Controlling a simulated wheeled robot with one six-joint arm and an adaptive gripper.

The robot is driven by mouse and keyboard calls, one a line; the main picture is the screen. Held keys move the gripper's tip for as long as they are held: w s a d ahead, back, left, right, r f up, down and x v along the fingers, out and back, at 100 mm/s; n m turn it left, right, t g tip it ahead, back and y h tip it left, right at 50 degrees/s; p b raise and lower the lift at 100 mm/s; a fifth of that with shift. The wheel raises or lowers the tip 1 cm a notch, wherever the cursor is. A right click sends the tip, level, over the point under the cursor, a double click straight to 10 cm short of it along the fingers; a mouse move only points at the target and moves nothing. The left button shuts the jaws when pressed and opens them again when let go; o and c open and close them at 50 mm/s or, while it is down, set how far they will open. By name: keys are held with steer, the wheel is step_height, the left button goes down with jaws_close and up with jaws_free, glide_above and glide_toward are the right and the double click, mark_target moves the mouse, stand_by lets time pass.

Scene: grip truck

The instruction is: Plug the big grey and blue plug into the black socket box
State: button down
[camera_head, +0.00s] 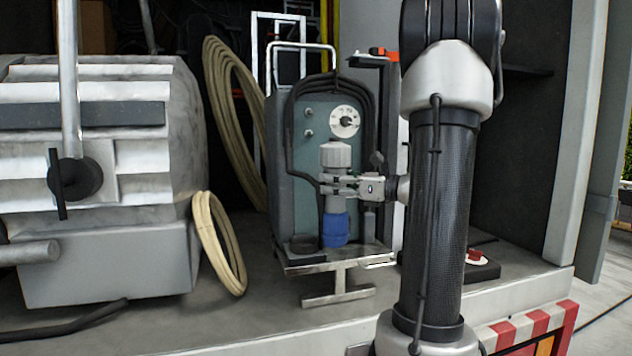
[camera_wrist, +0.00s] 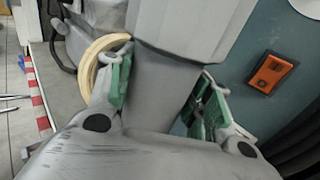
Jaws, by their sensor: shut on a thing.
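The big grey and blue plug (camera_head: 335,230) is upright in front of the grey-green cabinet, grey cap on top and blue end down. My gripper (camera_head: 338,183) reaches in from the right and is shut around its grey middle. In the wrist view the grey plug body (camera_wrist: 165,85) stands between the green-padded fingers of my gripper (camera_wrist: 160,100); its blue end is out of that view. I cannot tell which is the socket box.
The cabinet (camera_head: 283,150) has a dial, a looped black cable and a metal stand (camera_head: 338,290). Coiled pale hoses (camera_head: 218,245) and a large grey machine (camera_head: 90,260) are at left. The truck bed's striped edge (camera_head: 530,325) is in front. Bare floor shows before the stand.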

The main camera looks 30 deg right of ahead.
steer(key=r+v, duration=0.1)
steer(key=v, duration=0.7)
steer(key=shift+s+d, duration=0.15)
steer(key=shift+s, duration=0.15)
